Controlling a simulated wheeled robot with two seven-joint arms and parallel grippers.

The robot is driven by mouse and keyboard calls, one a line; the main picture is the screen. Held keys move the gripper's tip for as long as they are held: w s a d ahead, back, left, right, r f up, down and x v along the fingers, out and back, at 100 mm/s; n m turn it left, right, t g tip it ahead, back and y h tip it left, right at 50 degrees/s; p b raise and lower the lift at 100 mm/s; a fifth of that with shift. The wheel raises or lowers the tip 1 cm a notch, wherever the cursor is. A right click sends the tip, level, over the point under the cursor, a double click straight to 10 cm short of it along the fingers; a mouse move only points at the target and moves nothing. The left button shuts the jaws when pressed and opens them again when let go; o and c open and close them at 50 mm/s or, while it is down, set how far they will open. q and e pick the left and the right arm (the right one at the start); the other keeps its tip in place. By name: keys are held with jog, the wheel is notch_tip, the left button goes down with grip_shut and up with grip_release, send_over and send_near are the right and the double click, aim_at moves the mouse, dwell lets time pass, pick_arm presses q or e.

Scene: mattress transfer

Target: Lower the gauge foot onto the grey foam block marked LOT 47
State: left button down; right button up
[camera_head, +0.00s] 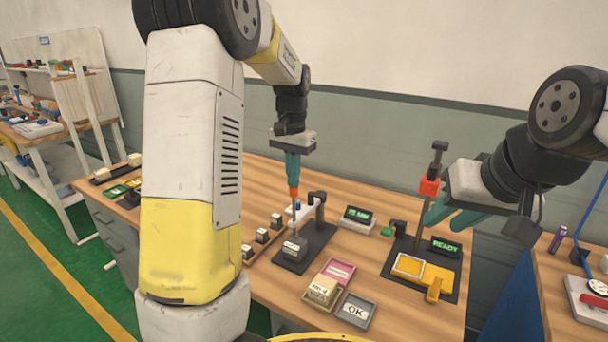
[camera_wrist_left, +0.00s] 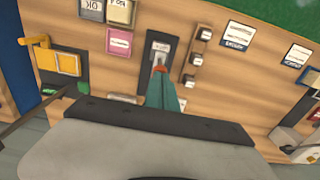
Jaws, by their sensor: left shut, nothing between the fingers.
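A grey foam block (camera_head: 293,249) with a pale label, too small to read, sits on a dark gauge base (camera_head: 317,240). A thin gauge rod (camera_head: 294,216) with an orange-red knob (camera_head: 293,191) stands over it. I cannot tell whether its foot touches the block. My left gripper (camera_head: 293,180) points down, shut and empty, with its teal tips right at the knob. The wrist view shows the tips (camera_wrist_left: 161,72) at the knob, partly covering the block (camera_wrist_left: 160,50). My right gripper (camera_head: 452,214) is open and empty beside the red block of a second stand (camera_head: 430,187).
The gauge display (camera_head: 357,215) appears to read 15 MM; another display (camera_head: 445,247) reads READY. Several small blocks (camera_head: 262,236) stand in a rack left of the gauge. A yellow fixture (camera_head: 437,275) is at right.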

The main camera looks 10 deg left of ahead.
pick_arm(q)
notch_tip(320, 180, down, 3)
jog(key=shift+r, duration=0.2)
notch_tip(320, 180, up, 14)
dwell(0.7)
jog(key=s+d+f+n+t+h, duration=0.1)
jog(key=s+t, duration=0.2)
jog(key=s, duration=0.9)
jog(key=s+d+f+n+t+h, duration=0.1)
jog(key=s+f+n+t, duration=0.1)
jog(key=s, duration=0.9)
jog(key=shift+s+t, duration=0.35)
jog(key=shift+t, duration=0.25)
